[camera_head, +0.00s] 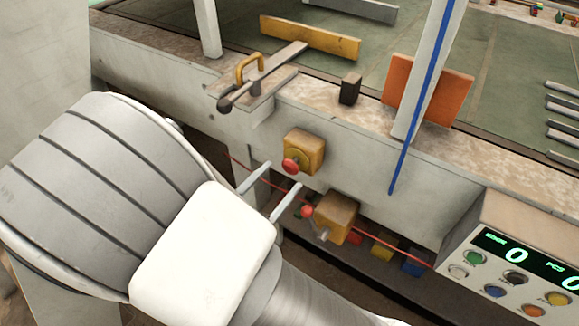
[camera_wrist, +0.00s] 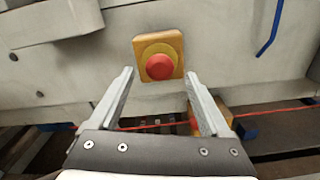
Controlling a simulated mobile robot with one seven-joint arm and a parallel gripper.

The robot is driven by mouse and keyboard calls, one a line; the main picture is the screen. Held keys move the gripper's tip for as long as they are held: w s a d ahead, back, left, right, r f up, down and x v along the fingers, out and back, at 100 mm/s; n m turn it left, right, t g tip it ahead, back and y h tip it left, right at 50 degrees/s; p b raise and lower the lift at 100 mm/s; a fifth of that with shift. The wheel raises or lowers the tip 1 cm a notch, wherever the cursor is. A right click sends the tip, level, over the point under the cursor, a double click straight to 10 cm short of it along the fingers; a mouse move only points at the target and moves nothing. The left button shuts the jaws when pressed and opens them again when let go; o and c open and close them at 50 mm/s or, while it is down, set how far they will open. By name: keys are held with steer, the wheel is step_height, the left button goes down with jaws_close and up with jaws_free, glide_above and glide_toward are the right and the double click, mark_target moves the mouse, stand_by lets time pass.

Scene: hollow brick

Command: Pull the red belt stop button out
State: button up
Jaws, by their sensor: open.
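The red belt stop button (camera_head: 291,166) sits on the front of a yellow box (camera_head: 309,150) on the pale side panel. In the wrist view the red button (camera_wrist: 160,67) is round, with a yellow ring on an orange-yellow plate (camera_wrist: 143,43). My gripper (camera_head: 283,175) is open and empty just in front of and slightly below the button in the head view. In the wrist view the fingers (camera_wrist: 160,75) point toward the panel, one on each side of the button's line. Contact with the button is not visible; its depth of travel cannot be told.
A second yellow box (camera_head: 337,215) with a lever and red knob (camera_head: 307,211) is close below right. A red cord (camera_head: 395,248) runs along the lower frame. A control panel (camera_head: 520,255) stands at right. A blue rod (camera_head: 398,170) hangs beside a pale post.

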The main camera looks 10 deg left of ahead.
mark_target(288, 170)
steer(key=shift+x, duration=2.4)
jaws_close()
